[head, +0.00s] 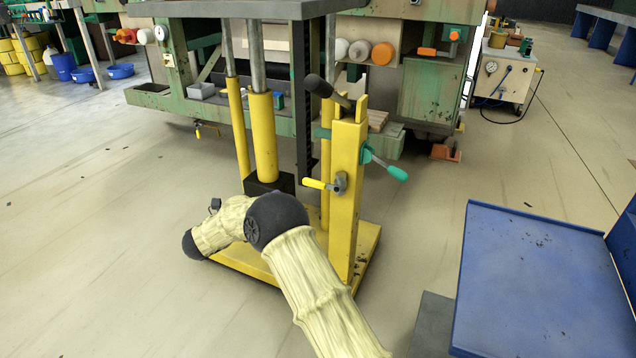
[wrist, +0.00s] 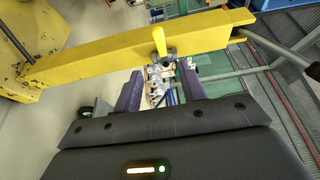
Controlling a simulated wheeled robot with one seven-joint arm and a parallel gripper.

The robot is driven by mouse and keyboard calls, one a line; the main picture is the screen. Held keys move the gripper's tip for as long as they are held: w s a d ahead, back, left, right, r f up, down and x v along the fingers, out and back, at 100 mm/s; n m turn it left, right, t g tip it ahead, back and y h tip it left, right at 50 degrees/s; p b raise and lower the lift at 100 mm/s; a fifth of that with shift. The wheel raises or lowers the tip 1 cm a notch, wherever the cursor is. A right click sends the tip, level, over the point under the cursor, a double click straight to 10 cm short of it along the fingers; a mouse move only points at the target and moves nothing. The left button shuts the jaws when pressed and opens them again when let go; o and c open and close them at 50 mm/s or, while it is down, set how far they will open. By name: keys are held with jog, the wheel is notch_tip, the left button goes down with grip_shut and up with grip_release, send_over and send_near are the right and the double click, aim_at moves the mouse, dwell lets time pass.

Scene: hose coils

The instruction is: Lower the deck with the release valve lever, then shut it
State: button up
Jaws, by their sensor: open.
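The grey deck (head: 225,10) of the yellow lift is raised on its columns at the top of the head view. On the lift's yellow post (head: 345,215) are a yellow-gripped lever (head: 315,184) on a grey fitting, pointing left, and a green-gripped lever (head: 390,170), pointing down right. I cannot tell for sure which is the release valve lever. In the wrist view my gripper (wrist: 160,88) is open, its purple fingers apart below the post (wrist: 110,52). A yellow grip (wrist: 187,78) shows near the right finger; contact is unclear. My gripper is not distinguishable in the head view.
A black-ended handle (head: 319,86) juts from the post top. A green machine bench (head: 215,115) stands behind the lift. A blue platform (head: 535,275) lies at right, and a wheeled unit with a gauge (head: 500,75) at back right.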

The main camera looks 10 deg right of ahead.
aim_at(311, 184)
jog(key=b+x, duration=0.5)
jog(key=x, duration=1)
jog(key=shift+d+f, duration=0.15)
jog(key=shift+d, duration=0.1)
jog(key=shift+w+d, duration=0.3)
jog(key=shift+d, duration=0.2)
jog(key=shift+a, duration=0.1)
grip_shut()
